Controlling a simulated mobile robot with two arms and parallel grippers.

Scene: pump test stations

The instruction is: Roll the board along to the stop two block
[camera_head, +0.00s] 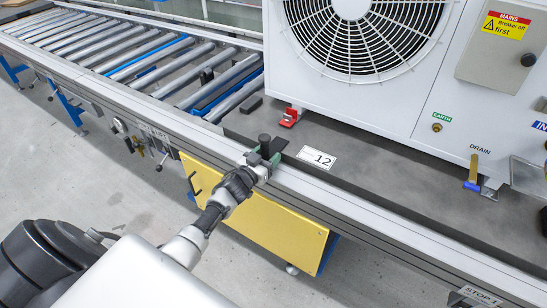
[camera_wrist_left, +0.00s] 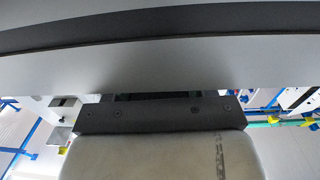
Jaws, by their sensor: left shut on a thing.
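The dark grey board (camera_head: 375,178) lies on the roller conveyor and carries a large white fan unit (camera_head: 415,95). My left gripper (camera_head: 263,161) is shut on a short dark post (camera_head: 265,142) at the board's near left edge. The fingers hide part of the post. The left wrist view shows mostly pale and dark surfaces close up, and the grip itself cannot be made out there. A stop two block cannot be identified in either view. My right gripper is not in view.
Bare rollers (camera_head: 150,57) run to the upper left, behind the board. A grey side rail (camera_head: 370,215) runs along the near side, with a yellow panel (camera_head: 255,222) below it. A sign reading STOP and partly cut off (camera_head: 482,297) is at the lower right.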

